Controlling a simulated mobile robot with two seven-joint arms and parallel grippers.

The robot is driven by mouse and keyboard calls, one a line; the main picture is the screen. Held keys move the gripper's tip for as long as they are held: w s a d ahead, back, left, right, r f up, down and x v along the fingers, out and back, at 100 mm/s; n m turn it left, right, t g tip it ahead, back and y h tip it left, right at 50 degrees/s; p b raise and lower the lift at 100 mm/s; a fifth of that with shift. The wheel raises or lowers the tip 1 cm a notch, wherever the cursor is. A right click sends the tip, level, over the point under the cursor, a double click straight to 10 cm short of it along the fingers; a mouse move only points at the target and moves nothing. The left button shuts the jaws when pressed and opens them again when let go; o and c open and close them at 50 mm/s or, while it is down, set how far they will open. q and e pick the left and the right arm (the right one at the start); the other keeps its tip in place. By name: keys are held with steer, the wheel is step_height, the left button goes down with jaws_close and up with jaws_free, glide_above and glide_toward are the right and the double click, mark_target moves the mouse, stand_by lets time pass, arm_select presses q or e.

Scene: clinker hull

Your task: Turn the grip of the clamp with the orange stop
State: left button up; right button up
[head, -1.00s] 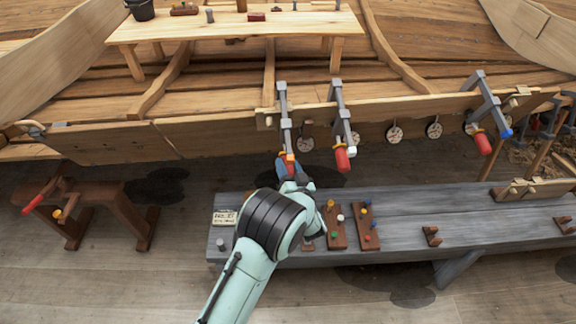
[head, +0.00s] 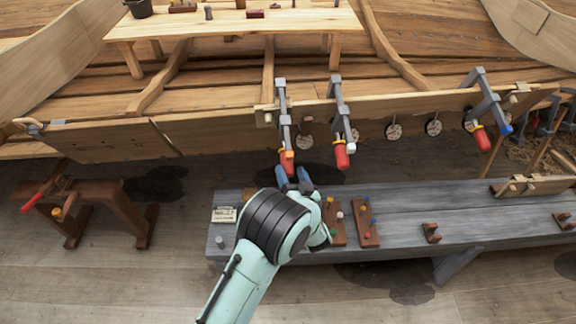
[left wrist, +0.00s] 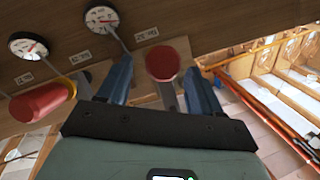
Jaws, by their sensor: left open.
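The clamp with the orange stop (head: 290,153) hangs on the hull plank, leftmost of the pair in the middle. Its red grip (head: 287,165) points down. My left gripper (head: 294,178) is open just below that grip, its blue fingers pointing up at it. In the left wrist view the round red end of the grip (left wrist: 162,62) shows between the two open fingers (left wrist: 160,80), with gaps on both sides. I see no finger touching it. My right gripper is not in view.
A second clamp's red grip (head: 342,155), with a white stop, hangs close on the right. A clamp with a blue stop (head: 505,130) is further right. The grey bench (head: 400,215) below holds pegged blocks (head: 367,225). Several dials (head: 393,131) line the plank.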

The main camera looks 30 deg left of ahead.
arm_select(q)
steer(key=v, duration=0.9)
steer(key=shift+d, duration=0.15)
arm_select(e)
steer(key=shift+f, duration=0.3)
arm_select(q)
steer(key=shift+b, duration=0.3)
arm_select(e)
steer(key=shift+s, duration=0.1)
